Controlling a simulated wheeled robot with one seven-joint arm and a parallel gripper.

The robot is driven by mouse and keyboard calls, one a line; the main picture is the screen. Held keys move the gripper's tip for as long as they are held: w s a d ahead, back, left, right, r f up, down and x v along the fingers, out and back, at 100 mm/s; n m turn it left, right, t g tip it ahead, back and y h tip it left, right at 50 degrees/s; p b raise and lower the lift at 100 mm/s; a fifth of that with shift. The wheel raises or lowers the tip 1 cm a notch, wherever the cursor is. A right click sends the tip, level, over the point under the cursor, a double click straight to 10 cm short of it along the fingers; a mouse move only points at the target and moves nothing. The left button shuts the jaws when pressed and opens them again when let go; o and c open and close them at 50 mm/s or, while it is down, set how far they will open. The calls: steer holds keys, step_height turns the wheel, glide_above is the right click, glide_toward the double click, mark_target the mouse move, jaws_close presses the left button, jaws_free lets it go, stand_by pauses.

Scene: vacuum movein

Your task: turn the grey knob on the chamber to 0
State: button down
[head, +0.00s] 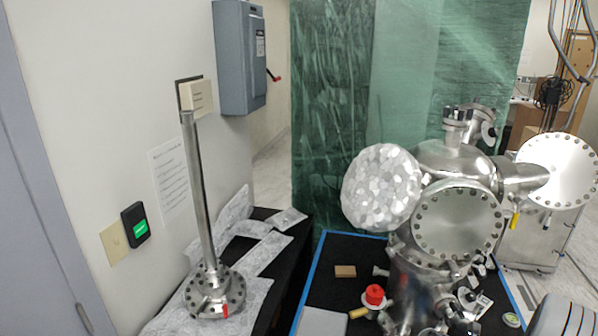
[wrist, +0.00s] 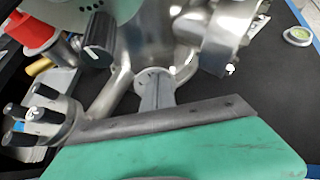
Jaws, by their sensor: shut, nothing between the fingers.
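The metal chamber (head: 450,210) stands on the black table at the right of the head view, and its lower body (wrist: 148,30) fills the top middle of the wrist view. A dark grey knob (wrist: 97,40) with a pale pointer line sits at the upper left of the wrist view. I cannot read its scale, and I cannot pick the knob out in the head view. My gripper (wrist: 155,77) is shut and empty, in front of the chamber's lower body. In the picture its fingertips lie right of and below the knob, apart from it.
A red cap (head: 374,293) is left of the chamber's base; it also shows in the wrist view (wrist: 30,32). A hub with black pegs (wrist: 42,120) sticks out at left. A small block (head: 345,271) lies on the table (head: 330,255). A metal column (head: 200,190) stands farther left.

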steer(key=shift+s+a+f, duration=0.1)
steer(key=shift+f, duration=0.05)
stand_by(0.3)
steer(key=shift+a, duration=0.85)
steer(key=shift+s+a+f, duration=0.1)
steer(key=shift+a+f, duration=0.05)
steer(key=shift+a, duration=0.35)
steer(key=shift+a+r+p, duration=0.1)
steer(key=shift+r+p, duration=0.2)
steer(key=shift+p, duration=0.2)
steer(key=shift+s+f+v, duration=0.1)
steer(key=shift+f+v, duration=0.05)
steer(key=shift+v, duration=1.3)
steer(key=shift+s+f+v, duration=0.15)
steer(key=shift+f+v, duration=0.05)
steer(key=shift+v, duration=1.2)
